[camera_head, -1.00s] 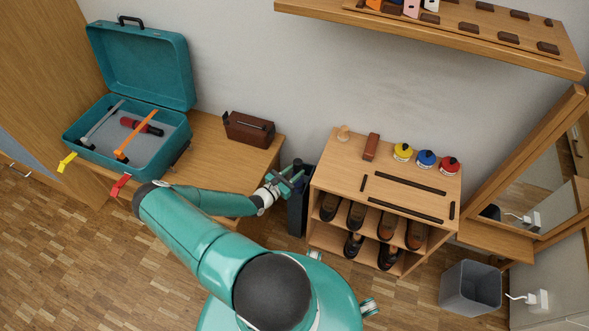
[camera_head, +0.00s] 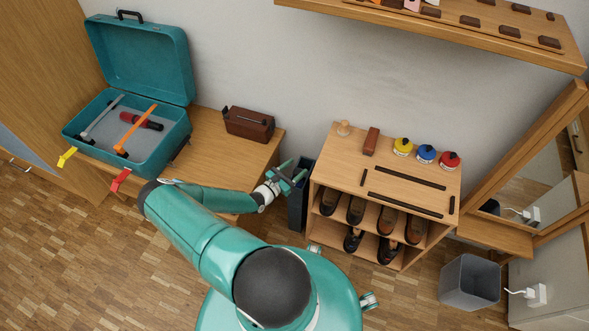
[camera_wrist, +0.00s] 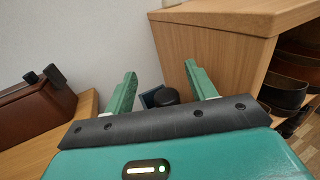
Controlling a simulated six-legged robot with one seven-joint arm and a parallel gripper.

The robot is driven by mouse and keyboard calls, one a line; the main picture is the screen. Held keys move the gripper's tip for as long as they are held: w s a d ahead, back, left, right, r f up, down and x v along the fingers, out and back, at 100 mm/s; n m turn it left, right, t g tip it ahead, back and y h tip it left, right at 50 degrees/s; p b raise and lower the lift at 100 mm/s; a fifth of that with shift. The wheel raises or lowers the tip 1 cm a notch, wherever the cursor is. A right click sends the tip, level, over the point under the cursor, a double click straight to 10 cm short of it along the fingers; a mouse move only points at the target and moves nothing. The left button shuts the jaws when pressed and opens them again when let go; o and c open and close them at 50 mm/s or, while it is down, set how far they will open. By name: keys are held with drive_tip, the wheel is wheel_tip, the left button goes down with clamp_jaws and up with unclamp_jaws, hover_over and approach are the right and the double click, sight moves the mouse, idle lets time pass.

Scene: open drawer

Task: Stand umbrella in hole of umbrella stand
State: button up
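The umbrella stand (camera_head: 297,210) is a tall, narrow dark box between the wooden bench and the shoe cabinet. Part of its rim (camera_wrist: 149,97) shows in the wrist view beyond my gripper. A black rounded knob (camera_wrist: 166,97), which looks like the end of the umbrella handle, shows at the stand's opening. The rest of the umbrella is hidden, so I cannot tell how deep it sits. My gripper (camera_head: 291,172) is just over the stand. In the wrist view its two green fingers (camera_wrist: 160,76) are wide apart on either side of the knob, with gaps between.
The shoe cabinet (camera_head: 335,172) stands close on the right, with shoes inside and polish tins on top. The bench (camera_head: 214,150) on the left bears a brown box (camera_head: 248,124) and an open teal case (camera_head: 150,172). A grey bin (camera_head: 470,283) stands at the right.

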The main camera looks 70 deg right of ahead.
drive_tip(key=v, duration=1.3)
drive_tip(key=shift+a, duration=0.35)
drive_tip(key=shift+w, duration=0.2)
idle(0.3)
